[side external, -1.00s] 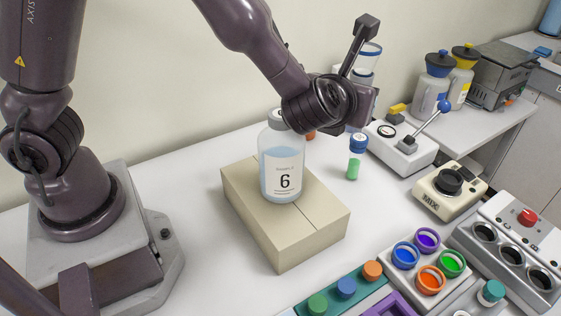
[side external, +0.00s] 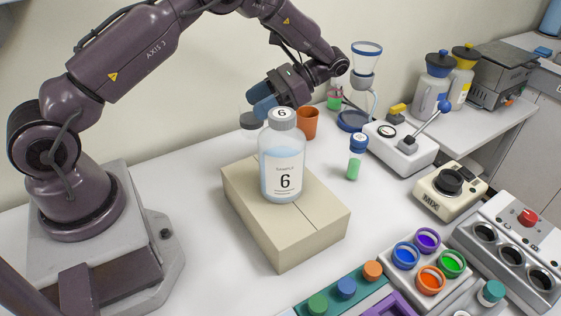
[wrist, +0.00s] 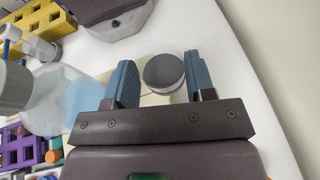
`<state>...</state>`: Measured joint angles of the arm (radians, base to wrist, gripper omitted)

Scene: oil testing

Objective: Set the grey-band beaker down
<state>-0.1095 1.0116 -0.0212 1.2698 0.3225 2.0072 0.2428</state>
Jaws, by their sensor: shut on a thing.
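My gripper (side external: 258,114) is behind the sample bottle, with blue fingers pointing down and left. It is shut on a grey round piece (side external: 249,121), which I take to be the grey-band beaker. In the wrist view this piece is a dark grey disc (wrist: 163,72) between the two blue fingers (wrist: 161,84).
A sample bottle (side external: 282,165) marked 6 stands on a beige box (side external: 315,225), close in front of my gripper. An orange cup (side external: 307,122) and a green-filled vial (side external: 355,158) are to the right. White table (side external: 180,175) left of the box is clear.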

